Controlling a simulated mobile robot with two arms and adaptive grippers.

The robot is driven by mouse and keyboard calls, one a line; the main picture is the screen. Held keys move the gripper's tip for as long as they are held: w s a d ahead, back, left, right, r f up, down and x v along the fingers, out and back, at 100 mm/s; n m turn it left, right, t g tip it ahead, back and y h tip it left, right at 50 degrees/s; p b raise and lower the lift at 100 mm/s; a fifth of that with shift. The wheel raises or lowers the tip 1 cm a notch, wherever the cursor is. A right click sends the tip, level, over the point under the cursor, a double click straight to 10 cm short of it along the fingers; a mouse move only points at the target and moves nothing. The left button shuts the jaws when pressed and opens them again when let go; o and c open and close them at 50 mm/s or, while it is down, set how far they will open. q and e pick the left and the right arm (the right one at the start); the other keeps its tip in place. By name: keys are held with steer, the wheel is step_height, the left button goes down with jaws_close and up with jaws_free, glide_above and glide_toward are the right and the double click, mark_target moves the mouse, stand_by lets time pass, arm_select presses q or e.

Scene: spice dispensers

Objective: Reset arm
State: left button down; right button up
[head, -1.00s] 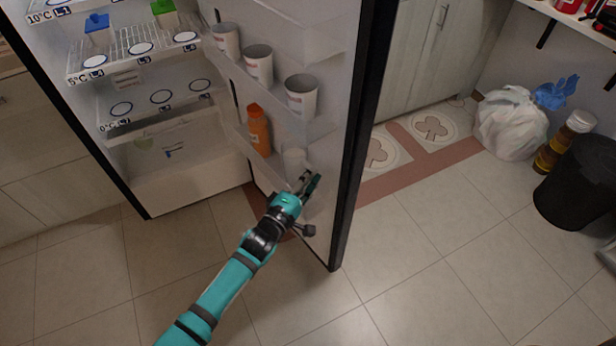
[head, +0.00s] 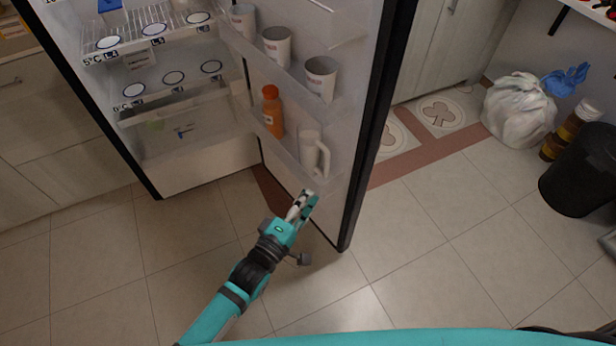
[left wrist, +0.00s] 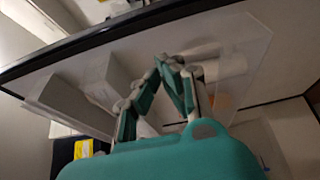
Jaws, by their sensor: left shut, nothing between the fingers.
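My left gripper (head: 301,205) is shut and empty in the head view. It is just below the lower door shelf of the open fridge, apart from the white pitcher (head: 311,152) that stands on that shelf. In the left wrist view the fingers (left wrist: 172,62) meet at their tips, with the door and its shelves behind them. The fridge door (head: 350,165) stands open. My right gripper is not in view; a teal part of my own body shows along the bottom edge of the head view.
An orange bottle (head: 272,112) stands beside the pitcher, with several cups (head: 321,78) on the shelf above. A white bag (head: 518,108) and a black bin (head: 582,172) are at the right. The tiled floor (head: 400,260) in front of the door is clear.

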arm_select(q)
steer(key=s+a+f+m+g+y+p, duration=0.15)
steer(key=s+a+f, duration=0.3)
steer(key=f, duration=0.55)
steer(key=s+a+f+m+g+y, duration=0.35)
steer(key=a+f, duration=0.25)
steer(key=f, duration=0.3)
steer(key=s+a+f+m+g+y+p, duration=0.15)
steer(key=s+a+f, duration=0.3)
steer(key=f, duration=0.55)
steer(key=s+a+f+m+g+y, duration=0.2)
steer(key=s+a+f, duration=0.3)
steer(key=s, duration=0.8)
steer(key=s+a+f+m+g+y+p, duration=0.1)
steer(key=s+a+f+m+g, duration=0.3)
steer(key=s, duration=0.9)
steer(key=shift+s+a+f+m+g+y, duration=0.3)
steer(key=shift+a+f+g+y, duration=0.4)
steer(key=shift+a, duration=0.55)
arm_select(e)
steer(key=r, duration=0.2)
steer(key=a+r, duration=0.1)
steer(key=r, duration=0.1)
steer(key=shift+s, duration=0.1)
arm_select(q)
steer(key=shift+f, duration=0.1)
